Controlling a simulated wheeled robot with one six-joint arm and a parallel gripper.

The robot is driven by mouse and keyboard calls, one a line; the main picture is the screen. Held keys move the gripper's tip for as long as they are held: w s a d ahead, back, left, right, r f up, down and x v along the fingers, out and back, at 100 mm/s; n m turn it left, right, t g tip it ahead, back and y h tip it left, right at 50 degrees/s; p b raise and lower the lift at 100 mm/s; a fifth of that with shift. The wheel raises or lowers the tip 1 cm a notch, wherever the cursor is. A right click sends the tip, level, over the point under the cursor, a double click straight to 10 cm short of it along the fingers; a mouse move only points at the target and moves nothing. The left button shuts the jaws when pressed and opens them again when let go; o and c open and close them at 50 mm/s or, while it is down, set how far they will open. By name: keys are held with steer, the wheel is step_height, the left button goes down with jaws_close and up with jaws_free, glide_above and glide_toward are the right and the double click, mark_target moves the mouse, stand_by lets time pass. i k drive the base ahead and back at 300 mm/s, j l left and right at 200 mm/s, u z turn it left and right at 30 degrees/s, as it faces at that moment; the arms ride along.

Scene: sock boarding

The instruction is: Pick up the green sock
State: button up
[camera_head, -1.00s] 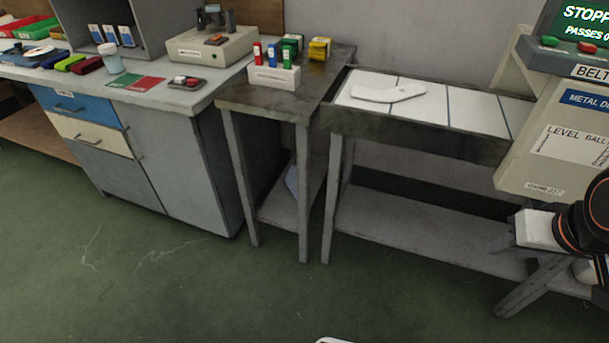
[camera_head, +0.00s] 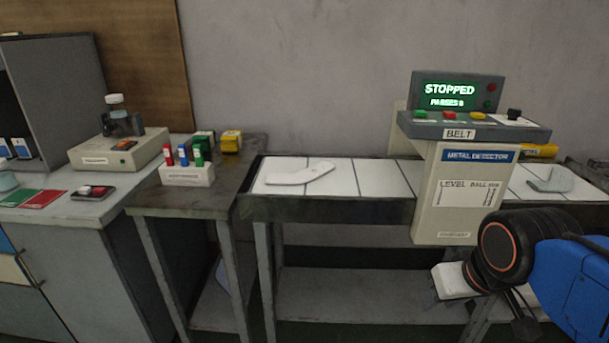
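No clearly green sock shows. A pale grey-green flat piece (camera_head: 552,180) lies on the white belt right of the metal detector; it may be a sock, but its colour is hard to tell. A white sock-shaped flat piece (camera_head: 300,174) lies on the belt left of the detector. My gripper (camera_head: 478,303) is at lower right, in front of the belt stand and below the belt top. It is partly hidden by my wrist, and its fingers are not clear. Both flat pieces are apart from it.
The metal detector (camera_head: 440,205) stands across the belt (camera_head: 385,178), its screen reading STOPPED. A dark side table (camera_head: 205,200) left of the belt holds a white rack (camera_head: 187,175) and green and yellow boxes. A bluish thing (camera_head: 221,273) is on its lower shelf.

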mark_target(561, 180)
steer(key=z, duration=1.25)
